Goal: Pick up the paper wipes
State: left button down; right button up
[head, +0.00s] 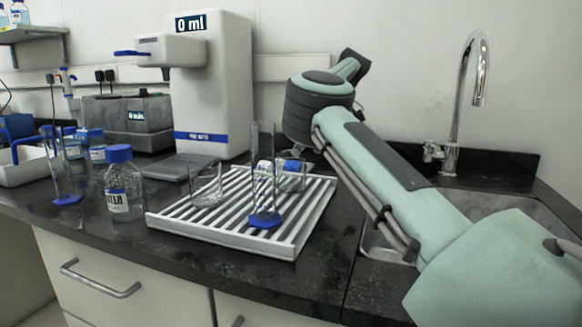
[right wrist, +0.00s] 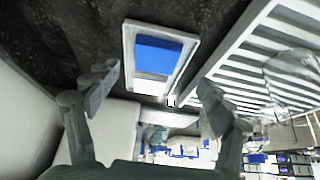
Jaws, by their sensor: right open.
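The paper wipes appear to be the white box with a blue panel (right wrist: 160,54) in the right wrist view. It lies on the dark counter beside the slatted rack. My right gripper (right wrist: 158,82) is open, with one finger on either side of the near end of the box in the picture. It looks empty, and I cannot tell how far it is from the box. My left gripper is in neither view.
The white slatted rack (head: 175,226) holds a glass cylinder (head: 263,185) and a beaker (head: 206,187). A blue-capped bottle (head: 121,188) stands left of it. A white water dispenser (head: 222,95) stands behind; a sink with a tap (head: 470,85) is at the right.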

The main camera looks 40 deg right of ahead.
jog(key=x, duration=0.4)
jog(key=shift+w+d+f, duration=0.2)
jog(key=shift+f, duration=0.2)
jog(key=c, duration=0.8)
